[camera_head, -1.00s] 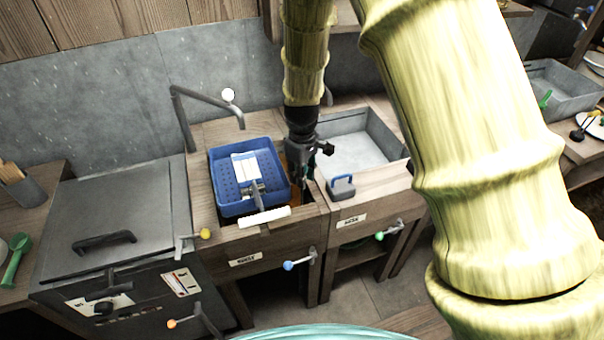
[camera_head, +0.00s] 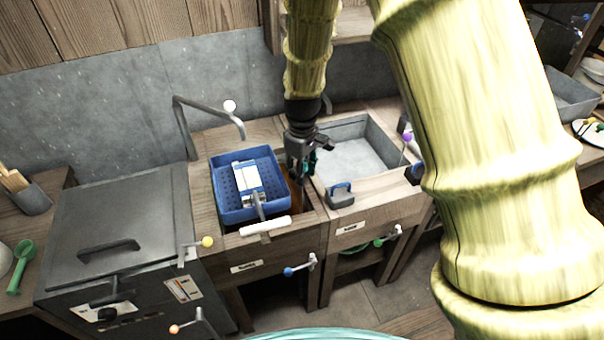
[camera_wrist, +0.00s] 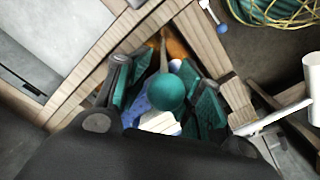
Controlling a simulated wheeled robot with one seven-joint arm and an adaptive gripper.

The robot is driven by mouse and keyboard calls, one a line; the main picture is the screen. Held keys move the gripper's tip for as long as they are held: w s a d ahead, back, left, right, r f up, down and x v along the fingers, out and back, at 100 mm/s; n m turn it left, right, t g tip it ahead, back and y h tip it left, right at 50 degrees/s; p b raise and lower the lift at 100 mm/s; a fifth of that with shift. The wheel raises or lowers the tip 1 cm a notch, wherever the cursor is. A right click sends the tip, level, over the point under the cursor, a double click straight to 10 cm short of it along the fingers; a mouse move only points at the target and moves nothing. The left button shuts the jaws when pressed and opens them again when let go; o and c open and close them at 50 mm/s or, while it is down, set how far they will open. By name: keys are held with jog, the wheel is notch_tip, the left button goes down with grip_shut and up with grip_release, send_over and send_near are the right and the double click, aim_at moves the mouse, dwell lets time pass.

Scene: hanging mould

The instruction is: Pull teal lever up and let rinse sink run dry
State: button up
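The teal ball knob (camera_wrist: 167,92) of the lever shows in the wrist view, on a thin shaft that runs away towards orange and blue shapes. My gripper (camera_wrist: 168,103) has its two teal-padded fingers apart, one on each side of the knob. I cannot tell whether either pad touches it. In the head view my gripper (camera_head: 303,172) points down at the right side of the left wooden sink (camera_head: 312,222), beside a blue perforated basket (camera_head: 222,192). The lever cannot be made out there, and the water level is hidden.
A faucet (camera_head: 212,108) stands behind. A blue-knobbed lever (camera_head: 298,268) sticks out in front.

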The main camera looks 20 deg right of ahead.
jog(key=shift+s+r, duration=0.1)
jog(key=shift+s, duration=0.1)
jog(key=shift+w+f, duration=0.15)
jog(key=shift+f, duration=0.05)
notch_tip(320, 180, up, 12)
jog(key=shift+r, duration=0.15)
dwell(0.4)
dwell(0.4)
